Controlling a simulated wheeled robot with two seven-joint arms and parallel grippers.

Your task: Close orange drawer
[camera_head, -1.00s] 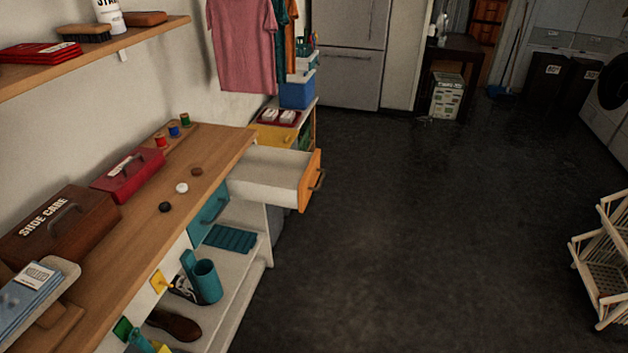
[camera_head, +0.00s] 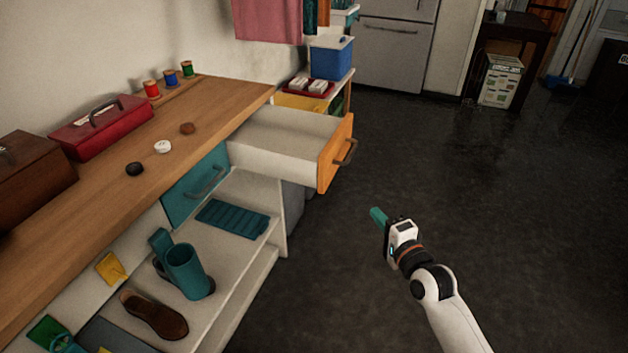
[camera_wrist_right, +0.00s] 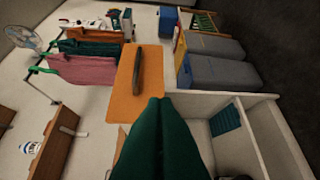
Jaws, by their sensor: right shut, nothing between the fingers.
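The orange drawer (camera_head: 335,160) is pulled out from the end of the wooden-topped bench in the head view. Its white tray is empty and a dark handle (camera_head: 346,152) is on its orange front. My right gripper (camera_head: 377,215), with teal fingers, is shut and empty. It is apart from the drawer front, below and to the right of it in the picture. In the right wrist view the shut fingers (camera_wrist_right: 160,102) point toward the orange front (camera_wrist_right: 125,95) and its handle (camera_wrist_right: 139,70), overlapping the front's lower edge in the picture. My left gripper is not in view.
A closed teal drawer (camera_head: 196,187) is next to the orange one. A blue bin (camera_head: 331,60) stands behind the drawer. The dark floor (camera_head: 440,150) to the right is clear.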

